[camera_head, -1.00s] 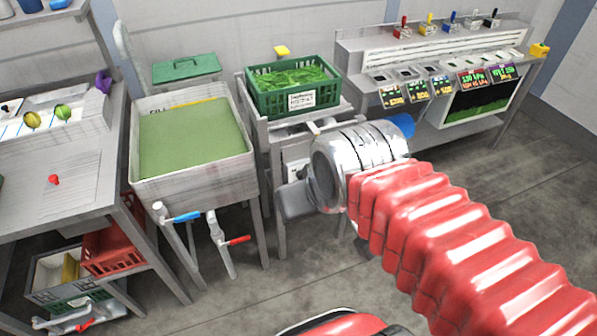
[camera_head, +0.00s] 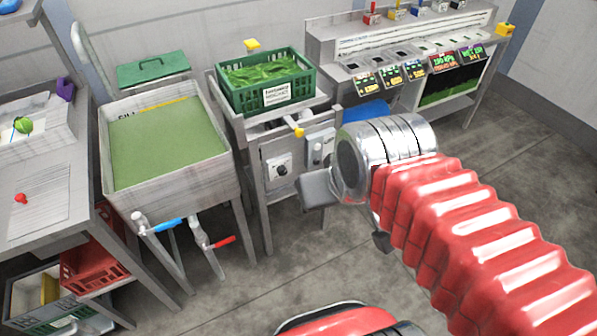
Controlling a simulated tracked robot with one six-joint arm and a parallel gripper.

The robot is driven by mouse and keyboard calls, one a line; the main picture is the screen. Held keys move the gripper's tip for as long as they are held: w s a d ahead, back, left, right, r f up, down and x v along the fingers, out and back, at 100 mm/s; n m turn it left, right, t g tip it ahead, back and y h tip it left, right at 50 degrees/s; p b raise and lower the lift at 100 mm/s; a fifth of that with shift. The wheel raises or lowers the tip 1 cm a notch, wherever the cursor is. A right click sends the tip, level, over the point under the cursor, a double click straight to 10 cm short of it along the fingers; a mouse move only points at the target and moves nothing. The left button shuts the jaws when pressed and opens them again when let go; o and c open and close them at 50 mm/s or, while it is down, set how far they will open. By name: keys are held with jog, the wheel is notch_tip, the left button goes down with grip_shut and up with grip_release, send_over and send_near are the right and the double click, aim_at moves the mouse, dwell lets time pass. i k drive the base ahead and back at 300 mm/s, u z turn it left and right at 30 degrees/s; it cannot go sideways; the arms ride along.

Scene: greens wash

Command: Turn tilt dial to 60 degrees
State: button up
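A dark round dial (camera_head: 281,169) sits on a light plate on the front of the grey stand under the green crate. A second panel with small controls (camera_head: 318,147) is to its right. I cannot read any marks or angles, nor tell from the picture which control is the tilt dial. My gripper (camera_head: 318,188) is at the end of my red arm, just right of and below the dial plate, apparently in front of the stand. A grey block-like part of it shows; the fingers cannot be made out.
A green crate of leaves (camera_head: 268,82) tops the stand, with a yellow-tipped lever (camera_head: 296,128) below it. A basin of green water (camera_head: 168,145) with blue (camera_head: 163,226) and red (camera_head: 222,242) valve handles stands left. A display bench (camera_head: 340,52) stands right. Floor ahead is clear.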

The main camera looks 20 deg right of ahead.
aim_at(282, 170)
jog(key=z, duration=0.15)
jog(key=k, duration=0.5)
jog(key=u, duration=1.45)
jog(key=i, duration=0.3)
jog(key=u, duration=0.1)
